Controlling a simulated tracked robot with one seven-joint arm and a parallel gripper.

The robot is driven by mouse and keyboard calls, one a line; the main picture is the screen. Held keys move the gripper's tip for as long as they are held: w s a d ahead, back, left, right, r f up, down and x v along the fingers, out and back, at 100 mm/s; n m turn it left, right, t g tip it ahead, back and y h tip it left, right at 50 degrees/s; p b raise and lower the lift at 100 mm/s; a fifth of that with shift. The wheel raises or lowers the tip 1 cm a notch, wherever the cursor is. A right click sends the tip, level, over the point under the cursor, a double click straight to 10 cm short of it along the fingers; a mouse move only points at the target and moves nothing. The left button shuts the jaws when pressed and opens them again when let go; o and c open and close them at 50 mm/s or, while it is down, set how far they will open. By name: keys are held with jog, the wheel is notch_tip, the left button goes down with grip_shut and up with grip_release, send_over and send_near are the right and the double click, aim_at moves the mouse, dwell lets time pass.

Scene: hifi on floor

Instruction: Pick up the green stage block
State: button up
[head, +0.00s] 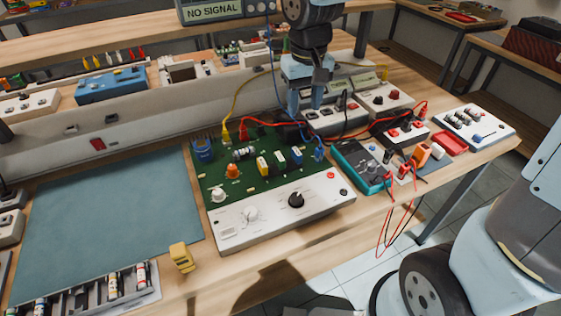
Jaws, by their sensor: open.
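I cannot make out a separate green stage block for sure. The largest green thing is a green circuit board (222,190) with a white control panel (275,213) along its front, in the middle of the bench. It carries small orange, yellow, white and blue parts. My gripper (305,106) hangs from the top, fingers pointing down, behind the board and a little right of its middle. Its light blue fingers are apart, and I see nothing held between them. The spot right below the fingers is partly hidden by cables and dark parts.
Yellow, red, blue and black cables cross behind and right of the board. A teal multimeter (360,166) lies at right, with red leads hanging over the edge. A yellow block (181,257) stands near the front. The blue-grey mat (105,225) is largely clear.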

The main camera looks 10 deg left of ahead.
jog(key=n, duration=0.1)
send_over(280, 156)
notch_tip(280, 156, down, 4)
jog(key=shift+g, duration=0.4)
notch_tip(280, 156, down, 13)
jog(key=shift+f, duration=0.2)
jog(key=shift+c, duration=0.2)
grip_shut()
